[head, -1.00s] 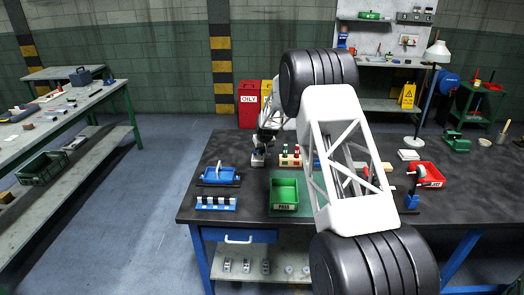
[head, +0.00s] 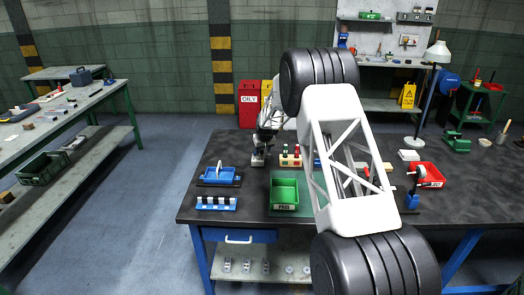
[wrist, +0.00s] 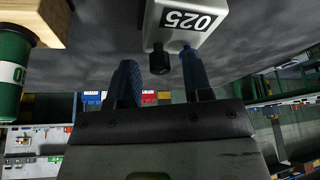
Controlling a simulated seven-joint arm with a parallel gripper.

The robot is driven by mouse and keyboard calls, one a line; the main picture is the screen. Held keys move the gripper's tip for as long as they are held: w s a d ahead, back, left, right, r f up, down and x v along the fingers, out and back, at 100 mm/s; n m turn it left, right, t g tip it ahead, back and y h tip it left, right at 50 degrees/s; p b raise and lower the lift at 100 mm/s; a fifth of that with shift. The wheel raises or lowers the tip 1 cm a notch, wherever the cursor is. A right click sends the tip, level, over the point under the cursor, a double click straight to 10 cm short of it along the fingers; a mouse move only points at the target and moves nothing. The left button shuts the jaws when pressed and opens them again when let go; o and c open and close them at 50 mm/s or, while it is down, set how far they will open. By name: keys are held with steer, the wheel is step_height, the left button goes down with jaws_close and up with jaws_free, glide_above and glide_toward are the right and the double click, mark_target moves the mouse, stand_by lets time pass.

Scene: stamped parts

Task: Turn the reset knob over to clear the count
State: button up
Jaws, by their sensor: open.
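In the head view, my gripper (head: 261,138) is over the counter (head: 258,159) at the back left of the dark bench, and the knob is too small to make out.
A wooden block (head: 290,161) with green and red handled pieces stands just right of the counter. A blue fixture (head: 218,180), a blue rack (head: 216,206) and a green bin (head: 284,192) are nearer. A red bin (head: 430,176) is at the right.

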steer(key=v, duration=0.7)
steer(key=shift+r, duration=0.2)
steer(key=shift+s, duration=0.1)
stand_by(0.4)
steer(key=shift+w+d+n+g+y, duration=0.25)
steer(key=shift+n+y, duration=0.1)
steer(key=shift+n, duration=0.9)
steer(key=shift+w+d+n+g+y, duration=0.15)
steer(key=shift+d+n+g+y, duration=0.15)
steer(key=shift+n, duration=0.9)
steer(key=shift+w+d+n+g+y, duration=0.25)
steer(key=shift+n+y, duration=0.1)
steer(key=shift+n, duration=0.9)
steer(key=shift+f, duration=0.15)
steer(key=shift+x, duration=3.7)
